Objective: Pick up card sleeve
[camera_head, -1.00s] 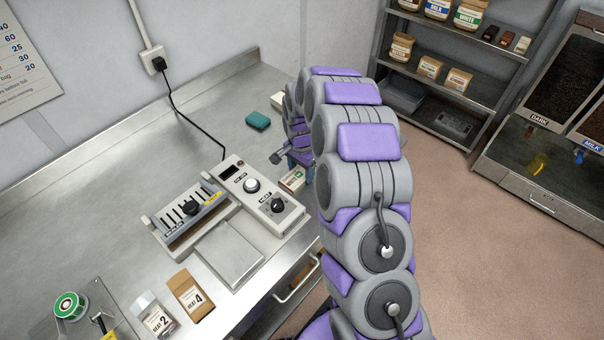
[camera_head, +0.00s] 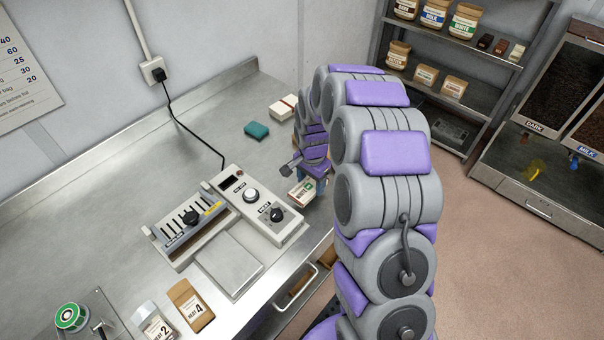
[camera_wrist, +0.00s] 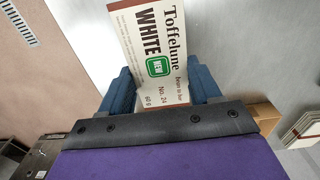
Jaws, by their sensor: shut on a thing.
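The card sleeve (camera_wrist: 148,40) is cream with brown edges, a green badge and the words "Toffelune WHITE". In the wrist view it sits between the two blue fingers of my gripper (camera_wrist: 160,92), which are shut on it. In the head view the sleeve (camera_head: 303,192) shows at the right of the sealing machine, near the bench's right edge. My gripper (camera_head: 315,177) is partly hidden there by my own arm. I cannot tell whether the sleeve is clear of the bench.
The sealing machine (camera_head: 273,215) stands on the steel bench (camera_head: 120,185). A teal block (camera_head: 256,131) and a pale sleeve stack (camera_head: 283,109) lie behind. Two pouches, one brown (camera_head: 191,304), lie in front. A shelf rack (camera_head: 470,95) stands at the right.

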